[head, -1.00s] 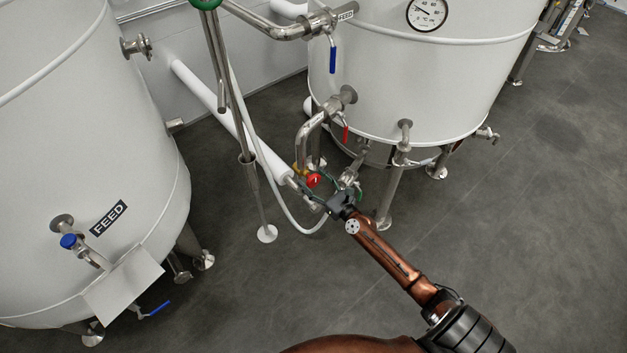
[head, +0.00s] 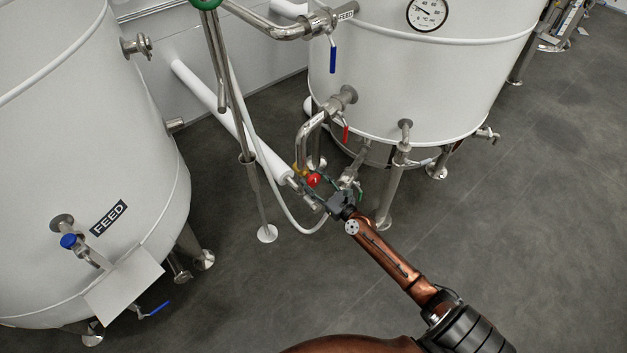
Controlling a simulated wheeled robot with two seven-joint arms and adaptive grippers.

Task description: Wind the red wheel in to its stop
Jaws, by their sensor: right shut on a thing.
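The red wheel (head: 313,180) is a small red knob among the pipe fittings low down between the two tanks, in the middle of the head view. My right gripper (head: 323,192) is at the wheel, reaching in from the lower right. Its jaws are shut on the red wheel, though the fingers are small and partly mixed with the fittings behind them. My left gripper is not in view.
The white FEED tank (head: 150,150) stands at the left, and another white tank (head: 420,90) with a dial stands behind. A white hose (head: 297,222) and a steel post (head: 256,195) are just left of the gripper.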

